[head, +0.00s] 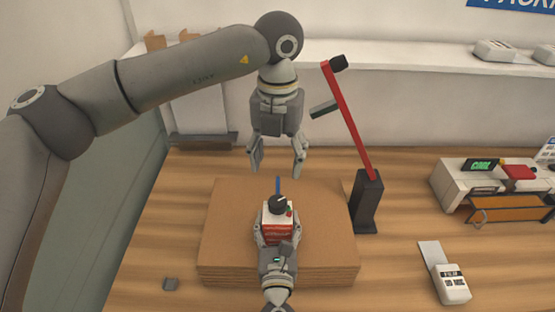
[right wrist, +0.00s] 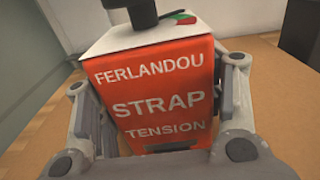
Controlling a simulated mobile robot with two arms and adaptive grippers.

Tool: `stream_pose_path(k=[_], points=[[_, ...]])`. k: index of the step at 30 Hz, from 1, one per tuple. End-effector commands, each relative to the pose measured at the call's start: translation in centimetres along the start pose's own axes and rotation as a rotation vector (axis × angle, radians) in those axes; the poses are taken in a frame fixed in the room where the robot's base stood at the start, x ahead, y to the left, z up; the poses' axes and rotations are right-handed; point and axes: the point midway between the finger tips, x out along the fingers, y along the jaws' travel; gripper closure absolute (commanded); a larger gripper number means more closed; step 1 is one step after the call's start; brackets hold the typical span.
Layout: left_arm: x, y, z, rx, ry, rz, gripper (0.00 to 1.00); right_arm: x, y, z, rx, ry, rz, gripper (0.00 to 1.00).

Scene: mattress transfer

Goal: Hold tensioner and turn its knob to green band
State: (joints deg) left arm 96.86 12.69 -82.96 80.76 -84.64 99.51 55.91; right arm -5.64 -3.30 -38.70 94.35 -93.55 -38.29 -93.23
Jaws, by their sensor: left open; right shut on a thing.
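The tensioner (head: 277,222) is a red and white box on a stack of cardboard sheets (head: 230,220). Its red face reads "FERLANDOU STRAP TENSION" in the right wrist view (right wrist: 155,95). A black knob (head: 278,203) is on its white top, with a red and green band (right wrist: 182,17) beside it. The knob's pointer against the band is too small to read. My right gripper (head: 276,238) is shut on the tensioner, one finger on each side. My left gripper (head: 277,165) is open and empty, pointing down above and behind the knob.
A blue strip (head: 278,185) stands behind the tensioner. A red arm on a dark post (head: 367,205) rises right of the stack. A label printer (head: 462,185) and a handheld device (head: 450,284) are further right.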

Motion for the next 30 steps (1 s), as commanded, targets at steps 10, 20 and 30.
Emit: stream_pose_path(k=[10,20,30], points=[[0.0,0.0,0.0,0.0,0.0,0.0,0.4,0.0,0.0,0.2,0.001,-0.003,0.0,0.13],[0.0,0.0,0.0,0.0,0.0,0.0,0.4,-0.1,0.0,0.0,0.0,-0.001,0.0,0.13],[0.1,0.0,0.0,0.0,0.0,0.0,0.4,-5.0,0.0,-0.1,-0.001,0.004,0.002,0.13]])
